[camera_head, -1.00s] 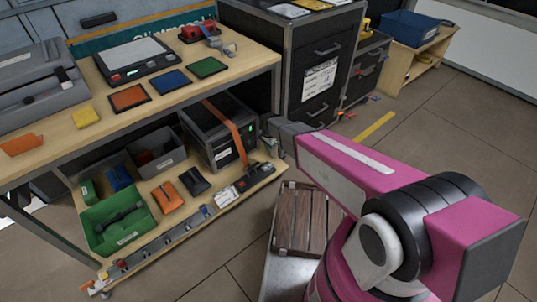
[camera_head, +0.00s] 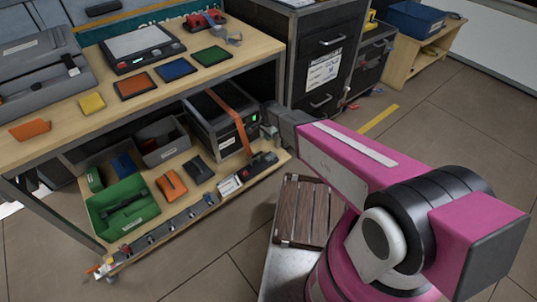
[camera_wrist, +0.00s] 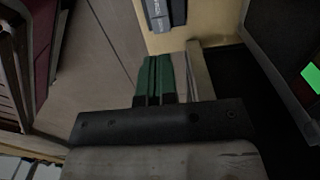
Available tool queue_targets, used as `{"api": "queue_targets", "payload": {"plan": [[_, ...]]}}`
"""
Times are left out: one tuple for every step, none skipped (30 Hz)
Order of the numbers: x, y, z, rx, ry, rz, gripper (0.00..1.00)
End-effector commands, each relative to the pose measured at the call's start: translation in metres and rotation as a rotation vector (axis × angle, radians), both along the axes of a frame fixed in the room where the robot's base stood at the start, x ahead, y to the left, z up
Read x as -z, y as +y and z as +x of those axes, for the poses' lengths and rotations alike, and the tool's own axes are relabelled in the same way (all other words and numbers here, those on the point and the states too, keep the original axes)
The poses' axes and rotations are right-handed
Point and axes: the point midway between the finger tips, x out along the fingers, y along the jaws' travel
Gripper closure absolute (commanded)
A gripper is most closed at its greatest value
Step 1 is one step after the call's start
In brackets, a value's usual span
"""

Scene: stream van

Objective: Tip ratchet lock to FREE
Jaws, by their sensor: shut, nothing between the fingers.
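In the head view an orange strap (camera_head: 237,119) runs over a dark case (camera_head: 205,122) on the lower shelf. A small dark unit with a red part (camera_head: 258,165) sits at the shelf's right front end. I cannot tell for sure which part is the ratchet lock, and no FREE marking is readable. My gripper (camera_head: 268,132) is beside the case's right front corner, above the shelf end. In the wrist view its green fingers (camera_wrist: 155,76) are together and empty. A blue-grey block (camera_wrist: 163,12) lies beyond them on the wooden shelf; contact is not visible.
The case's green light (camera_wrist: 312,76) is at the right of the wrist view. A green bin (camera_head: 120,208) and grey bin (camera_head: 162,145) share the shelf. A drawer cabinet (camera_head: 318,60) stands behind my arm. A slatted wooden crate (camera_head: 303,212) is below it.

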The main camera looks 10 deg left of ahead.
Motion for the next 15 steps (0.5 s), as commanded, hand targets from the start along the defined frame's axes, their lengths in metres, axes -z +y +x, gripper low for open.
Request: {"api": "queue_targets", "payload": {"plan": [[0.0,0.0,0.0,0.0,0.0,0.0,1.0],[0.0,0.0,0.0,0.0,0.0,0.0,1.0],[0.001,0.0,0.0,0.0,0.0,0.0,1.0],[0.002,0.0,0.0,0.0,0.0,0.0,1.0],[0.003,0.0,0.0,0.0,0.0,0.0,1.0],[0.005,0.0,0.0,0.0,0.001,-0.001,1.0],[0.008,0.0,0.0,0.0,0.001,-0.001,1.0],[0.011,0.0,0.0,0.0,0.001,-0.001,1.0],[0.016,0.0,0.0,0.0,0.001,-0.002,1.0],[0.021,0.0,0.001,0.0,0.001,-0.002,1.0],[0.025,0.0,0.001,0.0,0.001,-0.002,1.0],[0.032,0.0,0.001,0.0,0.001,-0.002,1.0],[0.038,0.0,0.001,0.0,0.001,-0.002,1.0],[0.044,0.001,0.001,0.0,0.001,-0.002,1.0],[0.052,0.0,0.001,0.0,0.002,-0.001,1.0]]}}
